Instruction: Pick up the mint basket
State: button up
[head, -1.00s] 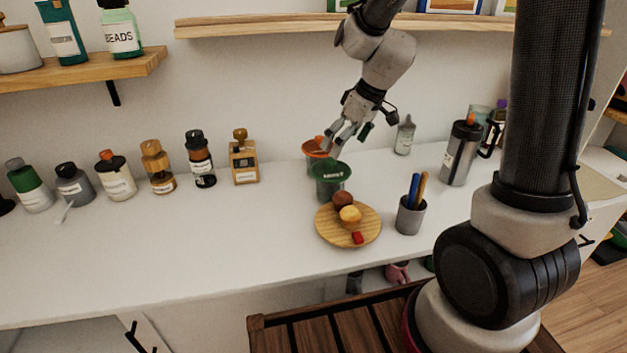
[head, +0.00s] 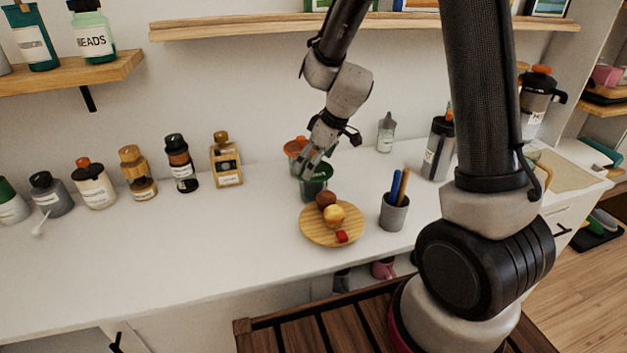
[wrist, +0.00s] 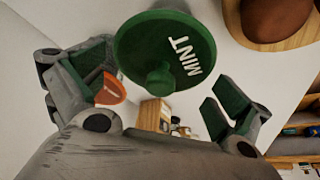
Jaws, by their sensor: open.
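A round green lid with a knob and the word MINT (wrist: 190,45) fills the upper middle of the wrist view. It tops a green container (head: 318,190) on the white counter in the head view; I see a lidded container, not a plain basket. My gripper (head: 308,170) is directly over it, pointing down, and hides part of its top. In the wrist view my open gripper (wrist: 163,80) has its two fingers apart, to the left and right below the lid's knob. I cannot tell whether they touch the container.
An orange-lidded container (head: 292,146) stands close behind, its lid by my left finger in the wrist view (wrist: 111,90). A wooden plate (head: 309,236) with small foods is just in front. A pen cup (head: 393,215) stands right. The counter's left front is clear.

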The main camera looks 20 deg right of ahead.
jog(key=shift+s, duration=0.1)
jog(key=c, duration=1.5)
jog(key=shift+s, duration=0.1)
jog(key=shift+c, duration=1)
jog(key=shift+s+d+f, duration=0.1)
